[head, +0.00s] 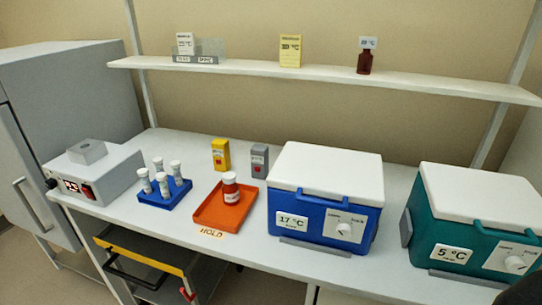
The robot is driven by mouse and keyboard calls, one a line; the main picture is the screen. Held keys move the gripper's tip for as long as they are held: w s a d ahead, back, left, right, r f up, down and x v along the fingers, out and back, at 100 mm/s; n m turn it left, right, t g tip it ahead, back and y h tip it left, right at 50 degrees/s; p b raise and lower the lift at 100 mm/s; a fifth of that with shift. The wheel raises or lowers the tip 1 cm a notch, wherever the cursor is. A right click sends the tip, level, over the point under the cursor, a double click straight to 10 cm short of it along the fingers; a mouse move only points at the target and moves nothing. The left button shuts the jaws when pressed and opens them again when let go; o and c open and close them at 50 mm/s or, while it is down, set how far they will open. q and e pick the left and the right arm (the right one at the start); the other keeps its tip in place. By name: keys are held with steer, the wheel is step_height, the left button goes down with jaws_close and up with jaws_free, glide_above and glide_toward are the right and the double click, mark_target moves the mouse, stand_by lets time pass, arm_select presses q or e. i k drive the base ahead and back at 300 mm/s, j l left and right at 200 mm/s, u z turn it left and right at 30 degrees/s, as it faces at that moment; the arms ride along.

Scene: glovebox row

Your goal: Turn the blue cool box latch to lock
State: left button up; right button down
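The blue cool box (283,207) stands on the table right of centre, with its white lid (328,172) down. The front reads 17 °C. Its latch (343,228) is a small white round knob on a white plate at the right of the front face. Small words stand above the knob at left and right, too small to read surely. I cannot tell which word the knob points to.
A green cool box (425,215) marked 5 °C stands to the right. An orange tray (211,217) holds a red jar (230,190) left of the blue box. A blue tube rack (166,197) and grey device (108,175) are farther left. A shelf (330,78) spans above.

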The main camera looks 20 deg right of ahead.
mark_target(343, 231)
steer(key=z, duration=1.25)
